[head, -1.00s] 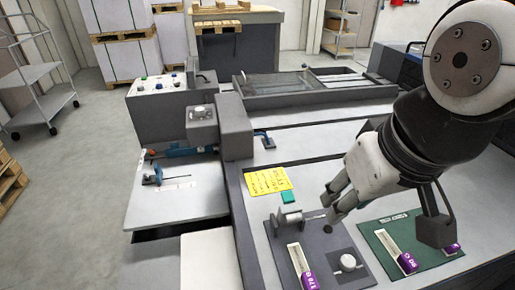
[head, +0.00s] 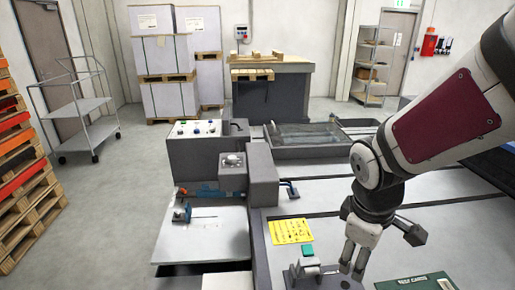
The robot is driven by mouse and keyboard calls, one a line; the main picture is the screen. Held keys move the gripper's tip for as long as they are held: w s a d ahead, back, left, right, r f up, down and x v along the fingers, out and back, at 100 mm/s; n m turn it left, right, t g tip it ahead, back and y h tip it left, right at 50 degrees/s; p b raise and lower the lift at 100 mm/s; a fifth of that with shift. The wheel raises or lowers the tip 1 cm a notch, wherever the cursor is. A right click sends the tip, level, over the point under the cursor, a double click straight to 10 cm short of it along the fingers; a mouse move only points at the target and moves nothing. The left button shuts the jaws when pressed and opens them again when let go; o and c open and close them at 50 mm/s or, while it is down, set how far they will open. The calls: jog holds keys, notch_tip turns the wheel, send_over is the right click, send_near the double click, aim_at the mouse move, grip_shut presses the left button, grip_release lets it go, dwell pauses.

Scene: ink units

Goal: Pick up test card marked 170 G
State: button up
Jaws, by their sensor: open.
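The card marked 170 G is not visible now; the part of the bench where it lay is below the picture's lower edge. My gripper (head: 352,268) points down over the front of the bench, with its fingers apart and nothing seen between them. Its tips are close to the right end of a small grey metal device (head: 304,267). I cannot tell whether they touch it. The green mat (head: 415,284) with a white label strip shows only its far edge, to the right of my gripper.
A grey control console (head: 207,150) stands farther left. A wheeled rack (head: 88,110), wrapped pallets (head: 165,55) and stacked pallets (head: 22,180) stand on the floor beyond, with open floor between.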

jog(key=s+a+f+n+y+p, duration=0.1)
jog(key=f+n+p, duration=0.1)
jog(key=f, duration=0.4)
jog(key=s+a+f+n+g+y+p, duration=0.1)
jog(key=f+n, duration=0.3)
jog(key=f, duration=0.2)
jog(key=s+a+f+n+y+p, duration=0.1)
jog(key=a+f+n+p, duration=0.1)
jog(key=f, duration=0.5)
jog(key=shift+s+f+n+g+p, duration=0.1)
jog(key=shift+s+n+g+p, duration=0.25)
jog(key=shift+n, duration=0.35)
jog(key=shift+s+a+f+p, duration=0.15)
jog(key=shift+f+p, duration=0.1)
jog(key=shift+f, duration=0.95)
jog(key=shift+a+f+p, duration=0.15)
jog(key=shift+f+p, duration=0.1)
jog(key=shift+f, duration=0.9)
jog(key=shift+a+f, duration=0.1)
jog(key=shift+f, duration=0.6)
jog(key=c, duration=1.3)
jog(key=shift+r, duration=0.1)
jog(key=shift+c, duration=0.2)
